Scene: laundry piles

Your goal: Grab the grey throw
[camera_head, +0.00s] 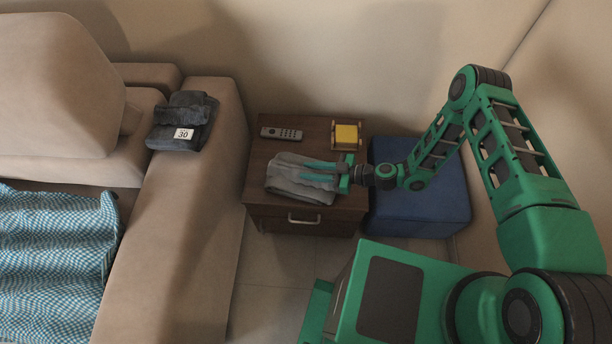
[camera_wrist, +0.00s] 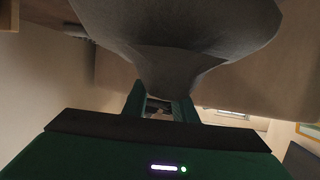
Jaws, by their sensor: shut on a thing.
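The grey throw (camera_head: 290,188) is a folded, soft grey cloth on the small dark wooden side table (camera_head: 266,152). My gripper (camera_head: 305,170) reaches in from the right, with its green fingers on the throw. In the wrist view the grey throw (camera_wrist: 190,35) fills the top middle and narrows to where it is pinched between my fingers (camera_wrist: 160,100). My gripper is shut on it. From these views I cannot tell how much of the throw still touches the table top.
A remote (camera_head: 281,133) and a yellow item in a wooden frame (camera_head: 346,136) lie at the table's back. A blue ottoman (camera_head: 440,205) stands right. On the left, the beige sofa (camera_head: 175,225) bears a dark folded cloth tagged 30 (camera_head: 180,118) and a blue checked blanket (camera_head: 55,250).

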